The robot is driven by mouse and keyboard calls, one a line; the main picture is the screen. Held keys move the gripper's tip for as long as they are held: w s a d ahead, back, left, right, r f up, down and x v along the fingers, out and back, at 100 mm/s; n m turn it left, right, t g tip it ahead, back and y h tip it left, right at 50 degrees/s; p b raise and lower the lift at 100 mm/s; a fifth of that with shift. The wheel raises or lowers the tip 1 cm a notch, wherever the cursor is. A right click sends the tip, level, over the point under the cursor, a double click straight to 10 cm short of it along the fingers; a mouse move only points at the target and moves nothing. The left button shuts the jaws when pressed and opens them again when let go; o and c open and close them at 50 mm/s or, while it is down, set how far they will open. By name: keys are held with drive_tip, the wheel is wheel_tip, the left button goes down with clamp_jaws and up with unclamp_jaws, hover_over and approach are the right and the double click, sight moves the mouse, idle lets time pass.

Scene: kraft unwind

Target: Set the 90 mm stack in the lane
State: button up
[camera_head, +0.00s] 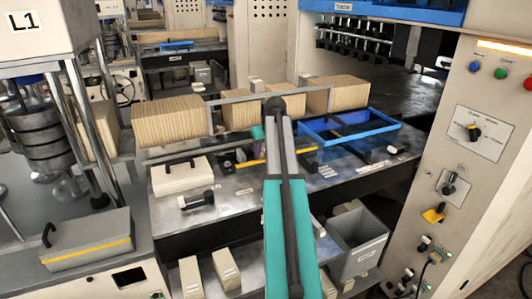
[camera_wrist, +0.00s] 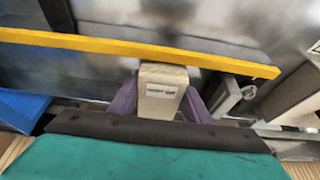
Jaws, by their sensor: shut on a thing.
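In the wrist view, a beige block with a small pale label (camera_wrist: 162,93) stands between the purple fingers of my gripper (camera_wrist: 160,106). The fingers are shut on it, one on each side. It appears to be the stack, but its size cannot be read. A yellow bar (camera_wrist: 130,46) crosses just beyond the block; whether they touch is unclear. In the head view, the yellow bar (camera_head: 300,152) lies on the grey worktable, partly behind my arm. Which strip is the lane is not clear.
Striped tan stacks (camera_head: 168,122) line the back of the table, with a grey metal frame (camera_head: 235,97) by them. A blue open frame (camera_head: 350,126) lies right. A cream block with a black handle (camera_head: 180,176) sits left. A grey bin (camera_head: 357,242) stands below.

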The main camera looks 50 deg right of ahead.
drive_tip(key=o, duration=1.2)
drive_tip(key=shift+r, duration=0.15)
drive_tip(key=shift+b+v, duration=1.95)
drive_tip(key=shift+v, duration=4.85)
drive_tip(key=shift+s+d, duration=0.1)
